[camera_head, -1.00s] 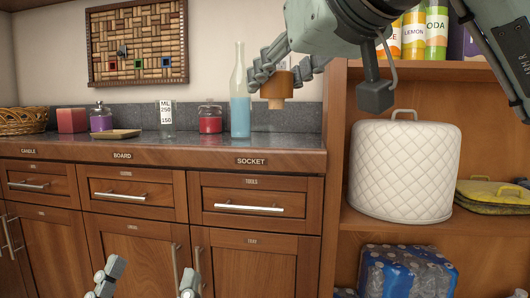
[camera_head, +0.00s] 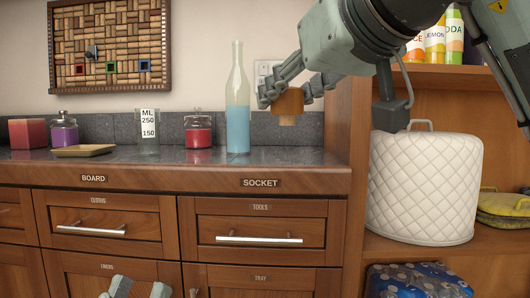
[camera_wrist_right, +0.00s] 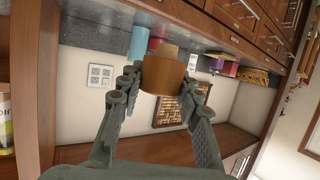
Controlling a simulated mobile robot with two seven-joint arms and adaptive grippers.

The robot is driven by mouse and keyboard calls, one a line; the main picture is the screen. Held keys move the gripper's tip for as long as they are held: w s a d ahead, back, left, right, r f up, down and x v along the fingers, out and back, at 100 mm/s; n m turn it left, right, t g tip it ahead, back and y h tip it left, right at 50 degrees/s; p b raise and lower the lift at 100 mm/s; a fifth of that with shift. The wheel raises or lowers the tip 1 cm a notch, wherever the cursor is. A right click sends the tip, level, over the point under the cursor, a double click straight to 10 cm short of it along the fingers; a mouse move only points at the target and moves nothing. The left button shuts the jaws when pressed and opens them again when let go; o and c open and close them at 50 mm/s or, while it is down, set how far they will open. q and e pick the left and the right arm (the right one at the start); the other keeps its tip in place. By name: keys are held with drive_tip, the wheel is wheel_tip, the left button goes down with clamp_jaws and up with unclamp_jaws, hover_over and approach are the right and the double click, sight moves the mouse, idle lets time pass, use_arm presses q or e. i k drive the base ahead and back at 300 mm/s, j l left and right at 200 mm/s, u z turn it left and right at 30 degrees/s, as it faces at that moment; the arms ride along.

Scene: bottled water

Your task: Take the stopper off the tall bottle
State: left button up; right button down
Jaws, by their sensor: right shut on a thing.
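The tall bottle (camera_head: 238,125) stands upright on the counter in the head view, clear glass with blue liquid in its lower part. Its narrow mouth looks bare. My right gripper (camera_head: 288,98) is shut on a brown cork stopper (camera_head: 290,112), just right of the bottle and apart from it. In the right wrist view the stopper (camera_wrist_right: 163,78) sits between the fingertips (camera_wrist_right: 160,84), with a blue shape, likely the bottle (camera_wrist_right: 139,43), behind it. My left gripper (camera_head: 140,289) shows only its fingertips at the bottom edge, spread apart with nothing seen between them.
A red jar (camera_head: 198,131), a measuring glass (camera_head: 148,128), a flat board (camera_head: 84,150) and a purple jar (camera_head: 64,133) stand left of the bottle. A wooden shelf unit with a white quilted cover (camera_head: 424,188) is at the right. Drawers lie below the counter (camera_head: 180,173).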

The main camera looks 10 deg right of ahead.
sight(237, 87)
drive_tip(key=i+j+z, duration=0.15)
drive_tip(key=i+j, duration=0.15)
drive_tip(key=i+j+z, duration=0.15)
drive_tip(key=i+j, duration=0.15)
drive_tip(key=j, duration=0.15)
drive_tip(key=i+j+z, duration=0.15)
drive_tip(key=j, duration=0.3)
drive_tip(key=i, duration=0.1)
